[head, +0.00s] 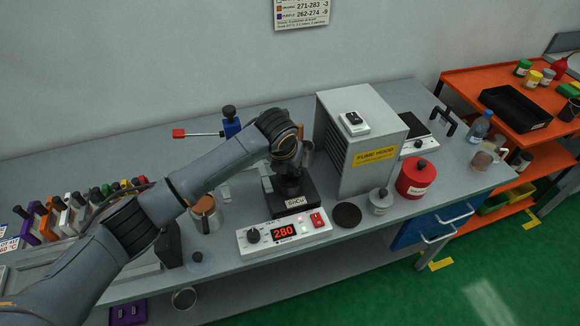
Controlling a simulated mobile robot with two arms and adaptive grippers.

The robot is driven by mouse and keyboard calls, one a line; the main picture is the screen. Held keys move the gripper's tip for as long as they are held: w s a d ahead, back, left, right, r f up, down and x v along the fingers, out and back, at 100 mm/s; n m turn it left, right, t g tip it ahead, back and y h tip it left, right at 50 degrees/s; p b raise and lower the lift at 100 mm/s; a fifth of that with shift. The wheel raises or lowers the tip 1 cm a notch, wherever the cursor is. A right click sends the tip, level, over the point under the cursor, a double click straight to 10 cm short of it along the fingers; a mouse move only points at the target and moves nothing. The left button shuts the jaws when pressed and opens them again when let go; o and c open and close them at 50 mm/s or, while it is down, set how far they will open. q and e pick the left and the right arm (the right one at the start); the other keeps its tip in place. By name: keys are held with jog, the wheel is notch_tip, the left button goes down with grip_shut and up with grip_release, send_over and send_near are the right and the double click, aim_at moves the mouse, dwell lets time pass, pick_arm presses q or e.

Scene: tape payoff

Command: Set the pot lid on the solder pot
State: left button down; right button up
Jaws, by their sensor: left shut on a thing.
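The solder pot (296,200) is a black block marked SnCu on the bench, behind its white control box (285,234) reading 280. My left gripper (291,186) reaches in from the left, pointing down right over the pot. It is shut, apparently on the dark pot lid; the hand hides most of what it holds. I cannot tell whether the lid touches the pot. My right gripper is out of view.
A flat black disc (347,214) without a visible knob lies right of the control box. A pale jar (380,201), a red can (416,178) and the grey fume hood (360,140) stand right of the pot.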

pick_arm(q)
jog(key=shift+f, duration=0.3)
jog(key=c, duration=0.5)
grip_release()
notch_tip(320, 180, up, 7)
jog(key=p, duration=0.7)
jog(key=shift+r, duration=0.1)
dwell(0.3)
dwell(0.4)
